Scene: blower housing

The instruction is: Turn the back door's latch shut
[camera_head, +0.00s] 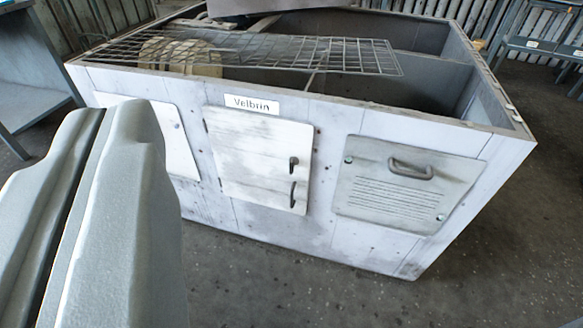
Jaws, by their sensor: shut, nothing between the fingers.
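A pale, scuffed door (250,160) sits in the facing wall of the housing (330,125), under a label reading "Velbrin". It lies flush and looks closed, with hinges on its left edge. Two dark fittings are on its right side: a short one (293,163) above and a longer, upright handle-like one (292,195) below. I cannot tell which is the latch, or if this is the back door. My gripper (108,112) is large in the left foreground, its fingers shut and empty. It is apart from the door and hides part of the wall.
A louvred panel (400,185) with a grab handle is right of the door. Another pale panel (170,135) is left, partly behind my gripper. A wire grid (300,52) lies across the open top. Shelving stands on both sides. The concrete floor in front is clear.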

